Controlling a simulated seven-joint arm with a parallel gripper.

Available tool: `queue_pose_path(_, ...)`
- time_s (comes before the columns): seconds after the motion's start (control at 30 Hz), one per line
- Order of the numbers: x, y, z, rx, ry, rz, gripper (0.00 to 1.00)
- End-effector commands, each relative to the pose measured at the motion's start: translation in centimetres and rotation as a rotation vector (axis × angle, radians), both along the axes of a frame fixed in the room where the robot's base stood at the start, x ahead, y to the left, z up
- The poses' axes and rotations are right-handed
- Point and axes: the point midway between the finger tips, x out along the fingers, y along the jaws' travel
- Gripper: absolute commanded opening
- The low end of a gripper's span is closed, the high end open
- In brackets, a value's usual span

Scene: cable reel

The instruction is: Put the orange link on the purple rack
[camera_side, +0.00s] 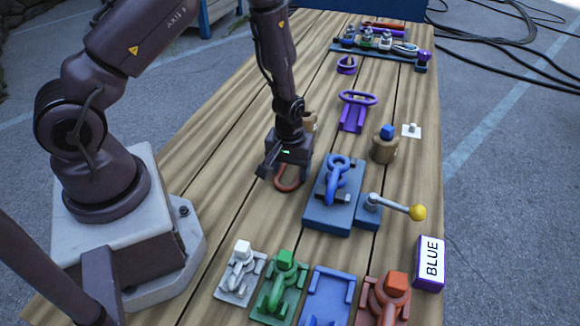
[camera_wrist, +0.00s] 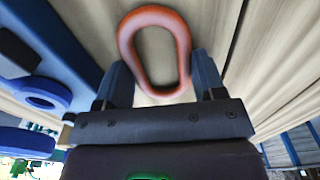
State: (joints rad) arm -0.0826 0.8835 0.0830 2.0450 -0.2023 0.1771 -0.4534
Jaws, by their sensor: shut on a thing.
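The orange link (camera_side: 289,182) is an oval ring. My gripper (camera_side: 284,170) is shut on it, above the planks left of the blue block. In the wrist view the link (camera_wrist: 127,45) sticks out past the fingertips, its near end between my two blue-grey fingers (camera_wrist: 160,65). I cannot tell whether the link touches the table. A purple rack (camera_side: 352,119) with two rails stands farther back, right of my gripper. A purple oval link (camera_side: 358,97) shows at its far end.
A blue block (camera_side: 325,218) holds blue chain links, beside a yellow-knobbed lever (camera_side: 417,212). White (camera_side: 235,288), green (camera_side: 275,305), blue (camera_side: 328,295) and orange (camera_side: 372,310) racks line the front. A brown post with a blue top (camera_side: 384,150) stands near the purple rack. A "BLUE" sign (camera_side: 431,263) stands right.

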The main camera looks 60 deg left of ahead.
Motion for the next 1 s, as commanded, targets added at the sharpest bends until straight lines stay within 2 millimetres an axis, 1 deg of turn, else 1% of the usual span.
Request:
queue_pose_path(0.27, 0.0, 0.0, -0.2, -0.001, -0.001, -0.001, 0.25)
queue_pose_path(0.3, 0.0, 0.0, -0.2, 0.0, 0.0, -0.001, 0.66)
queue_pose_path(0.37, 0.0, 0.0, -0.2, -0.001, -0.001, -0.001, 0.79)
queue_pose_path(0.4, 0.0, 0.0, -0.2, -0.001, -0.001, -0.001, 0.89)
queue_pose_path(0.67, 0.0, 0.0, -0.2, 0.0, 0.0, -0.001, 0.89)
queue_pose_path(0.77, 0.1, 0.0, 0.3, 0.001, -0.002, -0.001, 0.89)
queue_pose_path(0.87, 0.1, 0.0, 1.5, 0.001, -0.003, -0.002, 0.89)
queue_pose_path(1.0, 0.0, -0.2, 4.2, 0.002, -0.007, -0.003, 0.89)
